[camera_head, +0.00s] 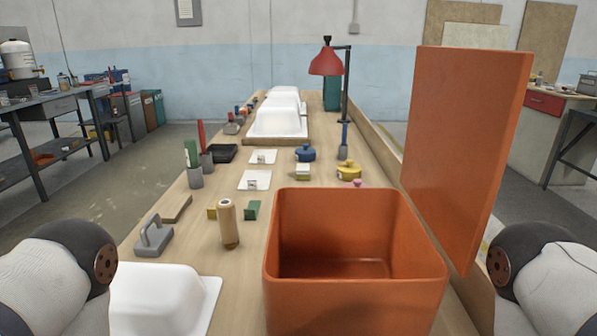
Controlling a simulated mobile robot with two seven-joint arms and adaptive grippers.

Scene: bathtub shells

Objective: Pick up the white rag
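No thing in view is clearly a white rag. Two flat white pieces lie mid-table, a nearer one (245,179) and a farther one (267,155), each with a small object on it; I cannot tell if either is cloth or paper. A white bathtub shell (155,298) sits at the near left of the table. Neither gripper is in view; only rounded links of my arms show at the lower left and right edges.
A large open orange box (355,306) fills the near right of the table (205,240), hiding the surface behind it. An upright orange panel (462,150) stands on the right. A wooden cylinder (228,224), a grey trowel-like tool (153,238) and a red lamp (326,62) stand along the table.

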